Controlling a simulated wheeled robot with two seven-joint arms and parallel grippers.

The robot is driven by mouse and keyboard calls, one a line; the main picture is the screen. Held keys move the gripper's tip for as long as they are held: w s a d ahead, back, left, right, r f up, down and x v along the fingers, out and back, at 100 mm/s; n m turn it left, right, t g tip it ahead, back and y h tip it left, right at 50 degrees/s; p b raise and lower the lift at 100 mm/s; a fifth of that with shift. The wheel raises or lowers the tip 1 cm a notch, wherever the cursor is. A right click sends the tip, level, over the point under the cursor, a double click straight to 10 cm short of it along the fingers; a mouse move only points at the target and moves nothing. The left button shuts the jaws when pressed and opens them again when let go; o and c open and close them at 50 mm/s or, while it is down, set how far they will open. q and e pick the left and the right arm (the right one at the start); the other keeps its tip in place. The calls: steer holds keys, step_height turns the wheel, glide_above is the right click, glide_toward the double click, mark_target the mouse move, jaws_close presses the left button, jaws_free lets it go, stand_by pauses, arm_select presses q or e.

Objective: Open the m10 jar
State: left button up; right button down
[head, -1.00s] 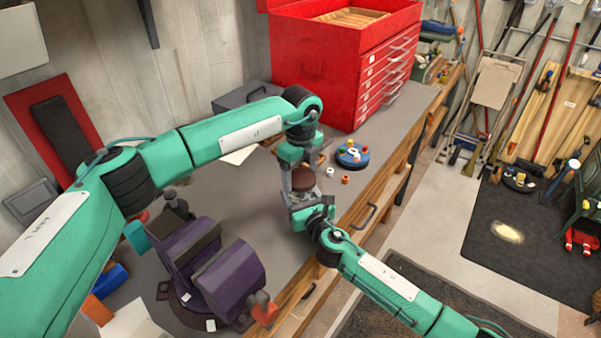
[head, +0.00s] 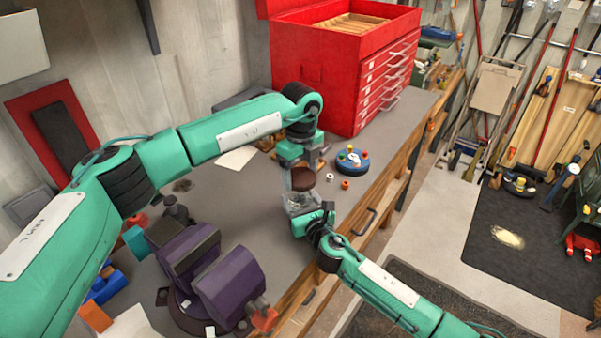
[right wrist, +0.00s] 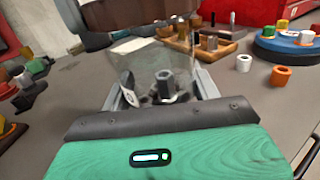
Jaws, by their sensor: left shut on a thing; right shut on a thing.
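The jar (head: 299,202) is clear glass and stands upright low over the bench's front part. In the right wrist view the glass (right wrist: 150,62) holds a dark metal nut or bolt (right wrist: 163,84). My right gripper (head: 312,214) is shut on the jar's body from the front right. The dark brown lid (head: 302,180) is above the glass; in the right wrist view the lid (right wrist: 108,40) looks raised and set to the left of the mouth. My left gripper (head: 300,166) is shut on the lid from above. Any contact between lid and rim cannot be told. The label is unreadable.
A blue round tray (head: 354,167) with coloured pieces, a white ring (head: 329,177) and an orange ring (head: 345,184) lie to the right. A wooden block (right wrist: 196,46) with metal pieces stands behind. A purple vise (head: 232,286) is at front left, a red drawer cabinet (head: 335,75) behind.

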mark_target(301, 176)
arm_select(q)
steer(key=shift+r, duration=0.1)
steer(key=shift+r, duration=1.9)
arm_select(e)
steer(key=shift+c, duration=1.4)
jaws_free()
